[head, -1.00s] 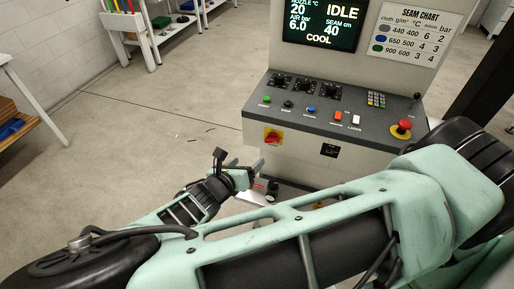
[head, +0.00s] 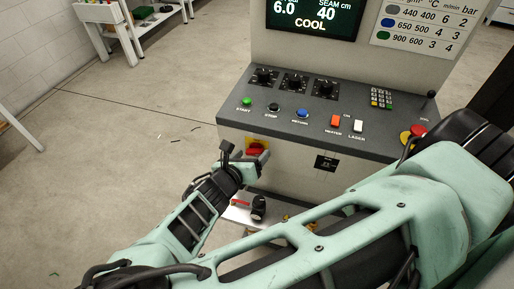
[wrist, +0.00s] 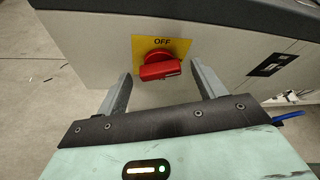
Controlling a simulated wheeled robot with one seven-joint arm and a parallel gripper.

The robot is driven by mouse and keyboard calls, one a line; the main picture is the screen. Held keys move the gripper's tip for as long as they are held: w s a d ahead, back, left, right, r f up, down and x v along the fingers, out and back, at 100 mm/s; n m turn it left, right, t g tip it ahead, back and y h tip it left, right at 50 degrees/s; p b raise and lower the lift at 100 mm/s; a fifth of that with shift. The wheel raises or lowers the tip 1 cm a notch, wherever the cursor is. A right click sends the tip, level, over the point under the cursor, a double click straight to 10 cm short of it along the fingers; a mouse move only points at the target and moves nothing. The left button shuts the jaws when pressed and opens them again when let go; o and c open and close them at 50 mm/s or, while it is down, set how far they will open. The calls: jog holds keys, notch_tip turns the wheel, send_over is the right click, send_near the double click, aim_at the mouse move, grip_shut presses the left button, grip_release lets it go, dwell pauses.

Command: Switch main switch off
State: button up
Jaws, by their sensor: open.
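The main switch is a red rotary knob (wrist: 160,67) on a yellow plate (wrist: 146,43) marked OFF at its top. Its grip lies roughly crosswise in the wrist view. In the head view the knob (head: 255,148) is on the front of the console, partly hidden by my gripper (head: 254,163). In the wrist view my gripper (wrist: 160,77) is open and empty, facing the knob, with one finger to each side of it. I cannot tell whether the fingertips reach past the knob's front; no contact shows.
The grey console (head: 350,125) carries buttons, dials and a red emergency stop (head: 416,132) above the switch. A dark socket plate (head: 325,162) is to the right of the switch. A small shelf (head: 238,214) with black and red parts is below.

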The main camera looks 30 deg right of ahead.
jog(key=shift+w+d+f, duration=0.1)
jog(key=shift+w+d, duration=0.15)
jog(key=shift+d, duration=0.05)
jog(key=shift+c, duration=0.3)
jog(key=c, duration=0.9)
jog(key=shift+c, duration=0.2)
